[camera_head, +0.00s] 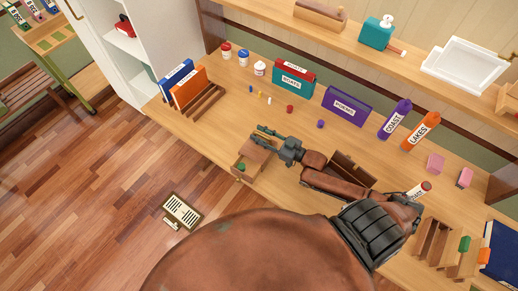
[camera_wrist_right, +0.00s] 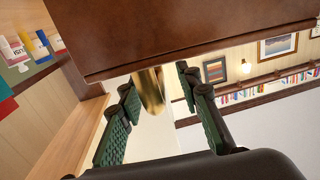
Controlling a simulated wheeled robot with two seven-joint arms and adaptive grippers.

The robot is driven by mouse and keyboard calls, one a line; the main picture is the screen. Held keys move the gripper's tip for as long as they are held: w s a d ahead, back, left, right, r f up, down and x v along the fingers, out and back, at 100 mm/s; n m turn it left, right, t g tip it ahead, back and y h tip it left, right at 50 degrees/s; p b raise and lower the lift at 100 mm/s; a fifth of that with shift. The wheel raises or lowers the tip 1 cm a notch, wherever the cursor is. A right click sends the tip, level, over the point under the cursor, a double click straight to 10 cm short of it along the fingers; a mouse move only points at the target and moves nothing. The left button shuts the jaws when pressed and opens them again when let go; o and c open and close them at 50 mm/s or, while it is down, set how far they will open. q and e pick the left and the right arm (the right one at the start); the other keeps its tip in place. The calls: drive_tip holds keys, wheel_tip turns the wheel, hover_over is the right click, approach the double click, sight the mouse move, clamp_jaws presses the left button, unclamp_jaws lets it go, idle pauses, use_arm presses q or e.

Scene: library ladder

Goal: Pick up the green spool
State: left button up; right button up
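A small green object (camera_head: 240,167), which looks like the green spool, lies in a small open wooden drawer (camera_head: 252,172) at the front edge of the desk. My right gripper (camera_head: 262,134) is just above and behind that drawer, pointing left, with nothing visible held. In the right wrist view, my right gripper (camera_wrist_right: 158,92) has its two green-padded fingers apart. A brass-coloured rounded piece (camera_wrist_right: 150,90) shows between them, below a dark brown board (camera_wrist_right: 180,35); I cannot tell whether a finger touches it. The spool does not show in that view. My left gripper is out of view.
Several small bottles, boxes and books stand along the back of the desk (camera_head: 220,115). A wooden book rack (camera_head: 205,103) is left of the drawer. A brown open box (camera_head: 352,170) is beside my right arm. Open floor (camera_head: 110,190) lies at the left.

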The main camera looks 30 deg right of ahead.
drive_tip(key=x, duration=0.4)
drive_tip(key=shift+w+f, duration=0.15)
drive_tip(key=shift+c, duration=0.3)
clamp_jaws()
idle(0.5)
